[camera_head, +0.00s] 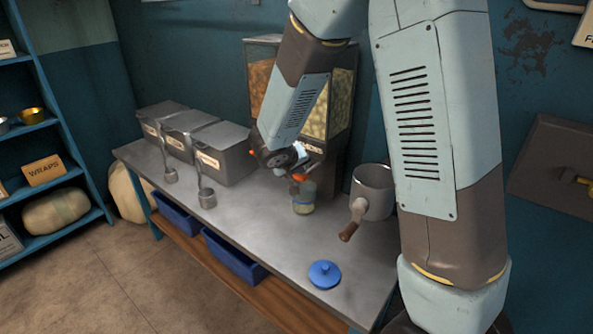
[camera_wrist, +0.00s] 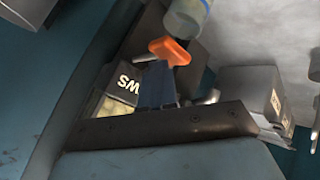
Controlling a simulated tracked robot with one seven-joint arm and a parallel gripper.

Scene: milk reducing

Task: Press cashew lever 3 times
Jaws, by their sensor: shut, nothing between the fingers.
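In the wrist view the orange lever (camera_wrist: 170,50) is close to the fingertips of my gripper (camera_wrist: 155,68), beside a dark label ending in "WS" (camera_wrist: 128,84). My gripper (camera_head: 300,165) is shut and empty at the dispenser's front; I cannot tell whether it touches the lever. A glass jar (camera_head: 303,203) stands below the lever, and also shows in the wrist view (camera_wrist: 188,18). My arm hides part of the dispenser.
Grey lidded bins (camera_head: 222,150) with hanging ladles (camera_head: 207,197) stand left of the dispenser. A metal pot with a crank (camera_head: 373,188) stands to the right. A blue lid (camera_head: 324,274) lies at the front. The table's middle front (camera_head: 260,225) is clear.

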